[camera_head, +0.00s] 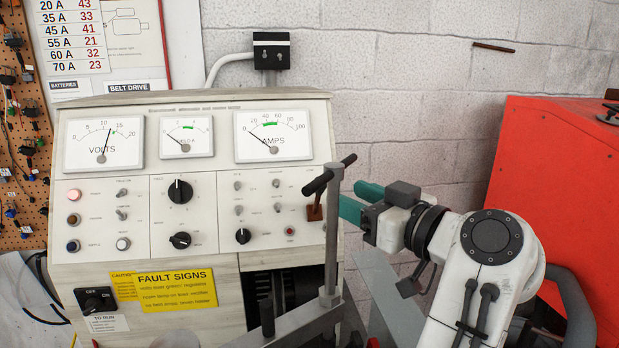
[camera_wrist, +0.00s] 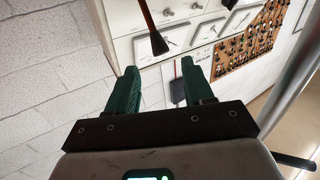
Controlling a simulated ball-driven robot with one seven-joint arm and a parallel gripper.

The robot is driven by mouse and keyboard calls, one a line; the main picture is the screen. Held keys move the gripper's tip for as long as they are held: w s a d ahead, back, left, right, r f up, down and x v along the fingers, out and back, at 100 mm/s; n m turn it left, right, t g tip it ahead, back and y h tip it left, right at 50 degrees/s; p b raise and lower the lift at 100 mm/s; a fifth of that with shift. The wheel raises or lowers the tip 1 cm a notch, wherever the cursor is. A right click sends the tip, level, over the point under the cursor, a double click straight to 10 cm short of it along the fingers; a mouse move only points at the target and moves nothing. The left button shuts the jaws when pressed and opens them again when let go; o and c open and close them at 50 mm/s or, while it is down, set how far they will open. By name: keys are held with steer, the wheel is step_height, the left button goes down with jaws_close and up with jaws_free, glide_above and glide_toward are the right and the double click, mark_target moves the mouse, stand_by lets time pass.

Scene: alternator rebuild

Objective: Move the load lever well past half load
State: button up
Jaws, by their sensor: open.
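The load lever appears to be the rust-brown stem (camera_head: 314,212) at the right edge of the panel. Its top is partly hidden behind a dark crossbar handle in the head view. In the wrist view a brown lever with a dark end (camera_wrist: 147,24) shows beyond the fingertips, near the top. My gripper (camera_head: 354,204) has green fingers, points left, and is just right of the lever and the post. In the wrist view its fingers (camera_wrist: 167,84) are apart and empty; the lever is not between them. The amps meter (camera_head: 273,135) needle rests near the low end.
A grey metal post (camera_head: 331,245) with a dark crossbar handle (camera_head: 329,174) stands in front of the panel, close to my fingers. A red cabinet (camera_head: 555,185) stands at the right. A block wall (camera_head: 430,95) is behind.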

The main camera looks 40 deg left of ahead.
mark_target(318, 199)
steer(key=a, duration=0.2)
steer(key=w+a+p, duration=0.1)
steer(key=a, duration=0.2)
steer(key=a+p, duration=0.1)
steer(key=a, duration=0.2)
steer(key=shift+w+a+r, duration=0.1)
steer(key=shift+w+a, duration=0.1)
steer(key=shift+w, duration=0.05)
steer(key=shift+w+a+p, duration=0.15)
steer(key=shift+a+p, duration=0.25)
steer(key=shift+a, duration=0.25)
jaws_close()
